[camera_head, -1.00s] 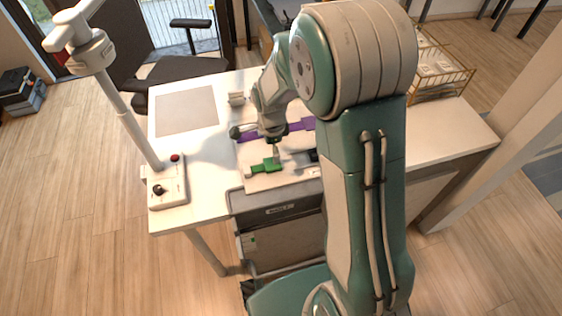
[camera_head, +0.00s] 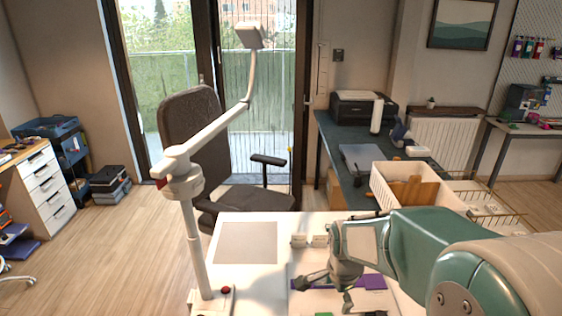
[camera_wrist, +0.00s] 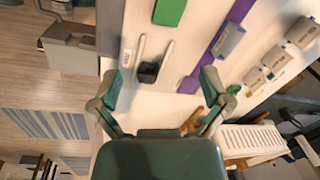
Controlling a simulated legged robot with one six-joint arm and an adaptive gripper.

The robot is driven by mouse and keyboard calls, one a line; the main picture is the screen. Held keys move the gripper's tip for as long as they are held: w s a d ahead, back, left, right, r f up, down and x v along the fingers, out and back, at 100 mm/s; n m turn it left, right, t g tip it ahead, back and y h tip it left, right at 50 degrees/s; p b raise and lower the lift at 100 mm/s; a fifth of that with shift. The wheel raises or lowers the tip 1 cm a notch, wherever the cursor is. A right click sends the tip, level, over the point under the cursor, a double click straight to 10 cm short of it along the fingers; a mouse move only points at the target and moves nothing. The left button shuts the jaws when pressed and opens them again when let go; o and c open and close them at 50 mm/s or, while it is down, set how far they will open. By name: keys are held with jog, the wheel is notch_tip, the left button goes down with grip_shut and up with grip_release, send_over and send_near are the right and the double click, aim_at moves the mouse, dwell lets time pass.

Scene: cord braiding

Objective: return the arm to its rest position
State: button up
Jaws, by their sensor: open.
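My gripper (camera_head: 326,290) is low over the white table in the head view, beside the purple strip (camera_head: 370,282). In the wrist view my gripper (camera_wrist: 160,88) has its two green-lined fingers spread wide apart, with nothing between them. My arm (camera_head: 430,250) reaches in from the lower right of the head view. In the wrist view a green block (camera_wrist: 169,12) and the purple strip (camera_wrist: 238,12) with a blue-grey block (camera_wrist: 228,40) lie on the white surface beyond the fingers. A small black piece (camera_wrist: 148,72) is near the left finger.
A lamp-like white post (camera_head: 195,240) stands at the table's left. A grey mat (camera_head: 246,242) and small white blocks (camera_head: 310,241) lie on the table. An office chair (camera_head: 195,130) is behind it. A white bin (camera_head: 412,185) stands at the back right.

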jog(key=s+d+r+n+t, duration=0.2)
jog(key=s+r+n+t, duration=0.2)
jog(key=s+r+n, duration=1)
jog(key=s, duration=0.3)
jog(key=shift+s+r, duration=0.15)
jog(key=shift+s, duration=0.25)
jog(key=shift+d, duration=0.15)
